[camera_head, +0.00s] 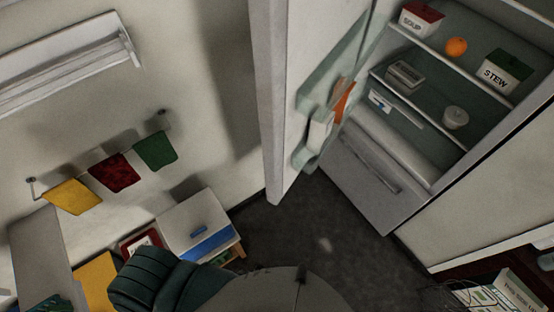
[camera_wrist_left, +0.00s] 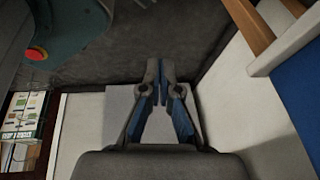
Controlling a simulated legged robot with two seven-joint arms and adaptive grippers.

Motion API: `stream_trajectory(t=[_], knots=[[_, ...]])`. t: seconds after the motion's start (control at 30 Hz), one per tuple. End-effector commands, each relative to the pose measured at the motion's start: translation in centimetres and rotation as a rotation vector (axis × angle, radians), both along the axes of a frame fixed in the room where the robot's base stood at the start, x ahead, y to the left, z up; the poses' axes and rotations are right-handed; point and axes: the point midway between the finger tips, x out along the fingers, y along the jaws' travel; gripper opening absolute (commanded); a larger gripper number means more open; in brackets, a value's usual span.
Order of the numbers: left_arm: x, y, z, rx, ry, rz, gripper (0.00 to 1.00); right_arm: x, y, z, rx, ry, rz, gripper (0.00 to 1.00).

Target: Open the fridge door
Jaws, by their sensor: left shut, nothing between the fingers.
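The fridge (camera_head: 375,165) stands at the upper right in the head view, with its inside in full view. Its door (camera_head: 272,95) stands wide open, swung out to the left, with its inner shelves (camera_head: 335,80) facing the fridge. Inside are a soup box (camera_head: 417,22), an orange (camera_head: 456,47), a stew box (camera_head: 495,75) and a small white pot (camera_head: 455,117). My left gripper (camera_wrist_left: 162,78) shows only in the left wrist view, shut and empty over the dark floor. My right gripper is in neither view.
Yellow, red and green cloths (camera_head: 155,150) hang on the wall at left. A white cabinet (camera_head: 200,225) with a blue front stands below them. Dark floor (camera_head: 310,225) is clear before the fridge. A counter edge (camera_head: 490,250) is at lower right.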

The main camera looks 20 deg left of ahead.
Motion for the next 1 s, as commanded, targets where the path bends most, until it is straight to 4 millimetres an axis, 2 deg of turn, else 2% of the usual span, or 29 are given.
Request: stream_trajectory(t=[0.03,0.17,0.27,0.3,0.37,0.4,0.47,0.5,0.6,0.7,0.73,0.83,0.9,1.0], knots=[[1.8,-1.0,0.9,0.004,-0.050,-0.047,0.00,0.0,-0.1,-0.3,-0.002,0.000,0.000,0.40],[7.0,-3.6,4.9,0.042,-0.206,-0.197,0.00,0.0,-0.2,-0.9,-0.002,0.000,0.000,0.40],[11.8,-6.2,10.2,0.106,-0.376,-0.336,0.00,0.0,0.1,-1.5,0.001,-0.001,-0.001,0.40],[13.9,-7.2,13.1,0.146,-0.459,-0.393,0.00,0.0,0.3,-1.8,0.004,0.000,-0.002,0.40],[16.7,-8.5,18.2,0.222,-0.590,-0.475,0.00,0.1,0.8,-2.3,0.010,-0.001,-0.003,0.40],[18.3,-9.2,21.9,0.281,-0.676,-0.521,0.00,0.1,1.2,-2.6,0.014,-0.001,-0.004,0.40],[20.1,-9.7,27.5,0.379,-0.796,-0.575,0.00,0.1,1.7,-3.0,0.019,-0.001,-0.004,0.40],[20.9,-9.8,31.2,0.448,-0.868,-0.600,0.00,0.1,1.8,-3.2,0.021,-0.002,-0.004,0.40],[21.9,-9.4,39.7,0.615,-1.016,-0.632,0.00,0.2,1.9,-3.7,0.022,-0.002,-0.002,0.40],[21.9,-8.4,46.0,0.754,-1.109,-0.634,0.00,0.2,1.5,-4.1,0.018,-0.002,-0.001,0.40],[21.8,-8.1,47.4,0.786,-1.126,-0.632,0.00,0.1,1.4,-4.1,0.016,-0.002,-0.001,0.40],[21.4,-7.4,50.5,0.859,-1.164,-0.626,0.00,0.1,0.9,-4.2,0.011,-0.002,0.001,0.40],[21.5,-7.2,51.5,0.881,-1.175,-0.622,0.00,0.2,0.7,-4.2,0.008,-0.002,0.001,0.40],[22.2,-7.1,51.8,0.889,-1.178,-0.621,0.00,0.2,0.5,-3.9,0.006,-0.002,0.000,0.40]])
